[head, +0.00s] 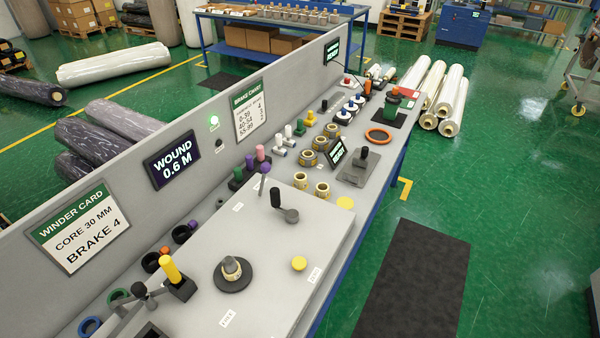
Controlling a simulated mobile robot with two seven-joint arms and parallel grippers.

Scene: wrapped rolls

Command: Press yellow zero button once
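A round yellow button (299,264) sits on the right part of the grey winder top (262,290). A small white label (314,274) lies beside it, its lettering too small to read surely. A second flat yellow disc (345,203) lies farther back on the bench, near the winder top's far corner. Neither of my grippers shows in the head view, and nothing covers the yellow button.
A spindle with a dark round base (233,273) stands left of the button. A black-knobbed crank (283,207) is behind it. A yellow-capped post (174,273) stands at the left. A display (171,164) reads "WOUND 0.6 M". Cores and rings crowd the bench behind.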

